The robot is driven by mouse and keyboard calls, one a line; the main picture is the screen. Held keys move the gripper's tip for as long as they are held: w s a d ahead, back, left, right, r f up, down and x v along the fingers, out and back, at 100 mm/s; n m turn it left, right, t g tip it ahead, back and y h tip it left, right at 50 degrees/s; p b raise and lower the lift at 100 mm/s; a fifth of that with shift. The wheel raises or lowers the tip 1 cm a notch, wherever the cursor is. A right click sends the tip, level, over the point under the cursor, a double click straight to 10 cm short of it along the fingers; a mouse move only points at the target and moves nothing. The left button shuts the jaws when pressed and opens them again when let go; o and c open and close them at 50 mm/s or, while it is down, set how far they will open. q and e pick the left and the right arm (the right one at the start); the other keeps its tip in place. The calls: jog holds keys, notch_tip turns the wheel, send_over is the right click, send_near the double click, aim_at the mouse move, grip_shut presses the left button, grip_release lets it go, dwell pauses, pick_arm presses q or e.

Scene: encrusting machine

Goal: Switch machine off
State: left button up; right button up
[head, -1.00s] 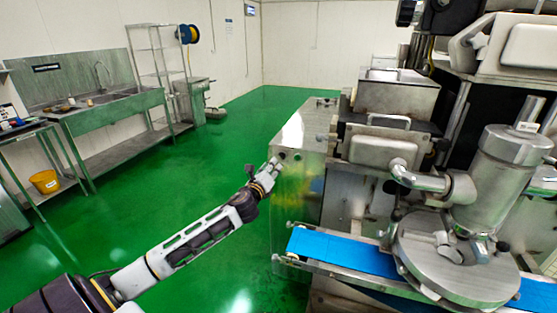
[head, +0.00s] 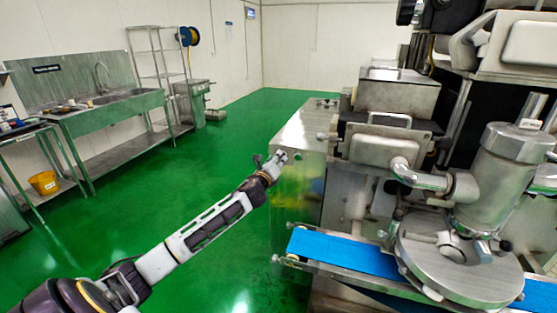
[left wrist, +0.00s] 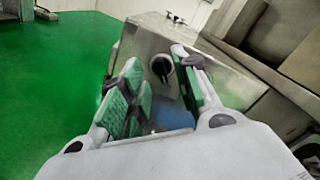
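The machine's steel cabinet (head: 297,190) stands in the middle of the head view, with controls near its top corner. In the left wrist view, a black rotary switch (left wrist: 162,69) sits on the cabinet's face (left wrist: 145,44). My left gripper (head: 281,157) is at the upper left edge of that cabinet in the head view. In the left wrist view, my left gripper (left wrist: 158,84) is open, with green pads on either side of the switch in the picture. I cannot tell whether the pads touch it. My right gripper is not in view.
A blue conveyor belt (head: 345,254) and a round steel table (head: 458,262) stick out at the front right. A sink bench (head: 110,98), a rack (head: 155,70) and a yellow bucket (head: 44,182) are at the left. The green floor (head: 170,205) between is clear.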

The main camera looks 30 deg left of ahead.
pick_arm(q)
jog(key=shift+x, duration=1.15)
jog(key=shift+c, duration=0.4)
grip_shut()
